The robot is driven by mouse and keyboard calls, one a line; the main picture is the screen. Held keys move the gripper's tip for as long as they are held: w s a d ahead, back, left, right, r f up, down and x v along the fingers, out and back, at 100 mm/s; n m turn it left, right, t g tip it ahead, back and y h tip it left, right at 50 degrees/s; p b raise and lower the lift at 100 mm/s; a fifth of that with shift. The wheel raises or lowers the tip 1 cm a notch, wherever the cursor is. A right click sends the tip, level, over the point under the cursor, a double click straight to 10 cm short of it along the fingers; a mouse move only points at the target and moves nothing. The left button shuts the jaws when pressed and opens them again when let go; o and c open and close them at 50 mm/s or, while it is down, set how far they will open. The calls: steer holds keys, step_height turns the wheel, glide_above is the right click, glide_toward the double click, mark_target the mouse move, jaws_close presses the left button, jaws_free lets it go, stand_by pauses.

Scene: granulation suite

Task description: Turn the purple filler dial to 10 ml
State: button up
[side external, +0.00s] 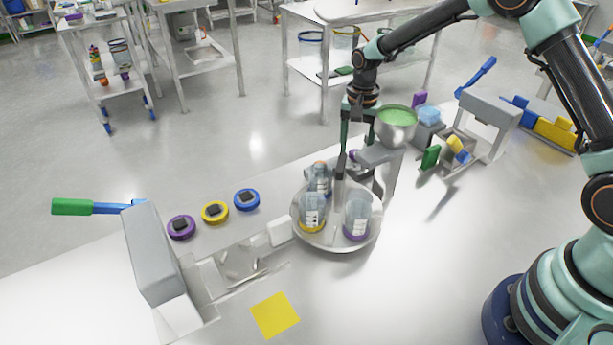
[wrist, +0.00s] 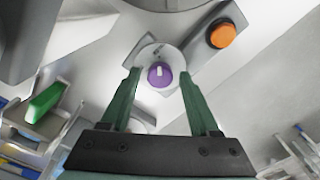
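The purple filler dial (wrist: 160,76) is a round knob with a white pointer mark, set on a pale round plate in the wrist view. The mark points roughly toward the top of that view; scale numbers are not readable. My gripper (wrist: 160,78) is open, with one green finger on each side of the dial and gaps showing between them.
An orange button (wrist: 222,35) is beside the dial. A round turntable (side external: 340,243) with several bottles stands before the filler. Purple, yellow and blue caps (side external: 215,212) lie left, near a grey press (side external: 150,255). A yellow square (side external: 275,315) lies in front.

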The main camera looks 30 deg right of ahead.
jaws_close()
steer(key=shift+n, duration=0.8)
steer(key=shift+o, duration=1.6)
jaws_free()
steer(key=shift+r, duration=0.15)
step_height(320, 180, up, 12)
